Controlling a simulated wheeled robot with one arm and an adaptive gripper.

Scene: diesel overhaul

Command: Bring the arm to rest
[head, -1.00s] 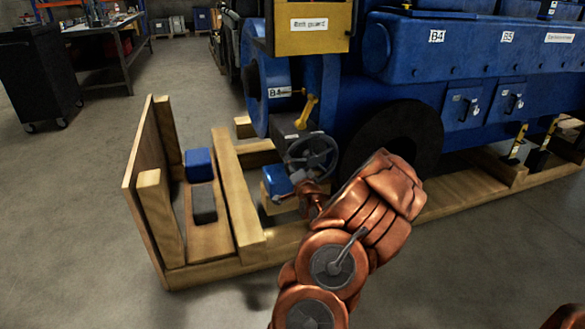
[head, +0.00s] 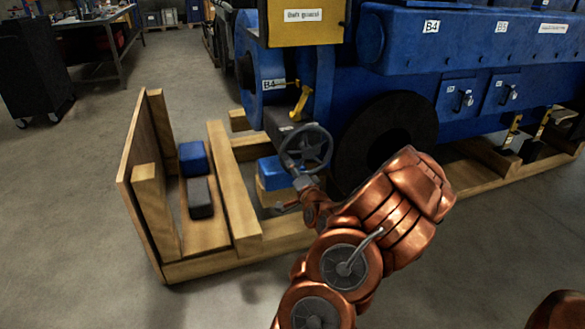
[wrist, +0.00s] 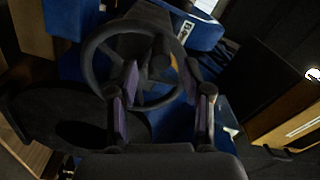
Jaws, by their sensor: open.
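My copper-coloured arm (head: 375,225) reaches from the lower middle of the head view toward the blue engine. My gripper (wrist: 163,85) is open in the wrist view, its two fingers apart with no object held between them. A dark handwheel (head: 306,149) stands just beyond the gripper; it also shows in the wrist view (wrist: 95,45), behind the fingers. Whether the fingertips touch the wheel I cannot tell. In the head view the gripper is small and partly hidden by my wrist.
The blue engine (head: 430,50) sits on a wooden skid. A blue block (head: 193,158) and a dark block (head: 200,197) lie in the wooden frame (head: 233,195) at left.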

